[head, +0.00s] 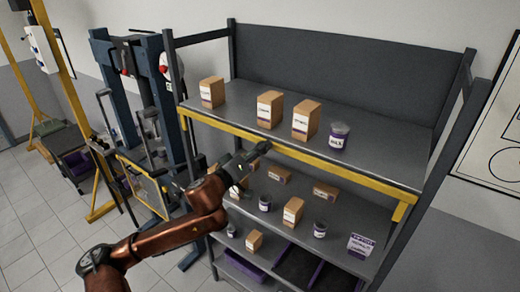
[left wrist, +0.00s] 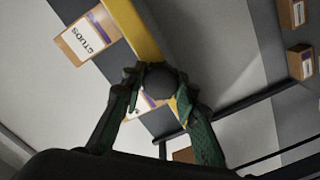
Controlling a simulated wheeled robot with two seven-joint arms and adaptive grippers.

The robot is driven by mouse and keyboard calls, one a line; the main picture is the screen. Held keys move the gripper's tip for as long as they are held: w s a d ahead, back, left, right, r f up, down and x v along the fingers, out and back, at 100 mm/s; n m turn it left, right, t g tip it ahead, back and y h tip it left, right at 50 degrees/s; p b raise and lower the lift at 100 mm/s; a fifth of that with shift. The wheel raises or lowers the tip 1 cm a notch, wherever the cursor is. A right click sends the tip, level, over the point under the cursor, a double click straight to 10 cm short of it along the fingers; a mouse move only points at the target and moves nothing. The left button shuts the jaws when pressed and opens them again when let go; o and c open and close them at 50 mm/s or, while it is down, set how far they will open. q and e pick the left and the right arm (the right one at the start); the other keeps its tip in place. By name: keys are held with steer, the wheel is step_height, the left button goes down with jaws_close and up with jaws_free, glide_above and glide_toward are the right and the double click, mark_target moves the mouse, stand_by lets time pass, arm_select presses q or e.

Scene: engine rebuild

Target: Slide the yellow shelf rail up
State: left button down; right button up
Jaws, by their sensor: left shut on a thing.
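The yellow shelf rail (head: 320,163) runs along the front edge of the rack's upper shelf (head: 375,162). My left gripper (head: 262,148) is at the rail's front, left of its middle. In the left wrist view the rail (left wrist: 137,28) comes down from the top to between my fingers (left wrist: 158,88). The fingers are closed around a dark round knob (left wrist: 160,78) at the rail. The fingertips' exact contact is partly hidden behind the knob. My right gripper is in neither view.
Cardboard boxes (head: 306,120) and a purple-labelled jar (head: 339,136) stand on the upper shelf just behind the rail. More boxes and jars stand on the shelf below, with a dark bin (head: 298,266) underneath. A blue press-like frame (head: 170,115) stands close on the left.

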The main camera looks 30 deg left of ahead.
arm_select(q)
step_height(320, 180, up, 5)
steer(key=p, duration=0.3)
steer(key=shift+r, duration=0.2)
steer(key=c, duration=1.5)
jaws_free()
steer(key=shift+s, duration=0.15)
steer(key=s+a, duration=0.1)
steer(key=s, duration=1)
steer(key=shift+s, duration=0.35)
